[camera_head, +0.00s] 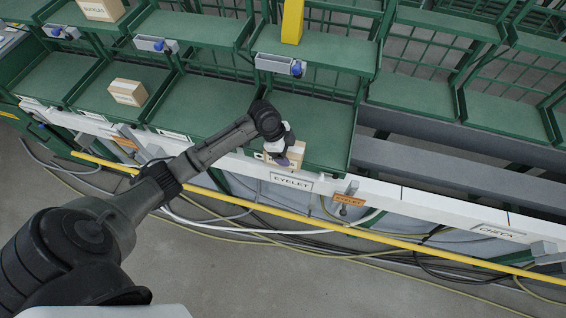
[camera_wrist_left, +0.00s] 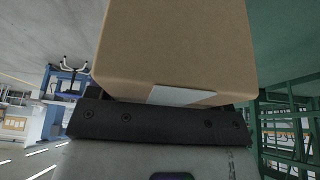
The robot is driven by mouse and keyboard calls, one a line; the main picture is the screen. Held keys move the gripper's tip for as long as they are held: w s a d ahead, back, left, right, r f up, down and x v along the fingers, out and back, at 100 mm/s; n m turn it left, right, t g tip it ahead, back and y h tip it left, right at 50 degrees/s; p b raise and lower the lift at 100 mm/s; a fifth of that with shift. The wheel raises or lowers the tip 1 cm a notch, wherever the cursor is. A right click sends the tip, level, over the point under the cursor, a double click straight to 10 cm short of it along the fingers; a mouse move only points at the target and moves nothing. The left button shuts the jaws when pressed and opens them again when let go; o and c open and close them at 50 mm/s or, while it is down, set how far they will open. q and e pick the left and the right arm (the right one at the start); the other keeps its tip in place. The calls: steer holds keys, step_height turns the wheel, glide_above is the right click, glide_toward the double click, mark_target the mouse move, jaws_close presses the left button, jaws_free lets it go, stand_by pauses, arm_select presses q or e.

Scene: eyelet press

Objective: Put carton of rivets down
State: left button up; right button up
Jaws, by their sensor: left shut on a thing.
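A brown carton (camera_head: 293,156) is at the end of my left arm in the head view, just above the front edge of the green shelf bay (camera_head: 326,140) labelled EYELET. My left gripper (camera_head: 284,158) is shut on the carton. In the left wrist view the carton (camera_wrist_left: 180,50) fills the upper middle, with a white label patch on its lower edge and the dark gripper pad (camera_wrist_left: 155,123) against it. I cannot tell whether the carton touches the shelf. My right gripper is not in view.
Another carton (camera_head: 128,92) stands on a shelf to the left, and a BUCKLES carton (camera_head: 101,8) sits on the upper level. A yellow block (camera_head: 292,20) stands on the upper shelf above the bay. A white rail (camera_head: 400,197) and a yellow pipe (camera_head: 330,226) run along the front.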

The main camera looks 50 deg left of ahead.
arm_select(q)
steer(key=w+a, duration=0.2)
steer(key=w, duration=0.1)
steer(key=w+a, duration=0.1)
steer(key=w, duration=0.1)
steer(key=shift+w+r+b, duration=0.15)
steer(key=shift+b, duration=0.25)
steer(key=shift+w+a+b, duration=0.2)
steer(key=shift+w+a, duration=0.3)
steer(key=shift+w, duration=0.3)
steer(key=shift+w+a+b, duration=0.2)
steer(key=shift+w+a, duration=0.3)
steer(key=shift+w, duration=0.3)
steer(key=shift+w+a+f, duration=0.1)
steer(key=shift+f, duration=0.7)
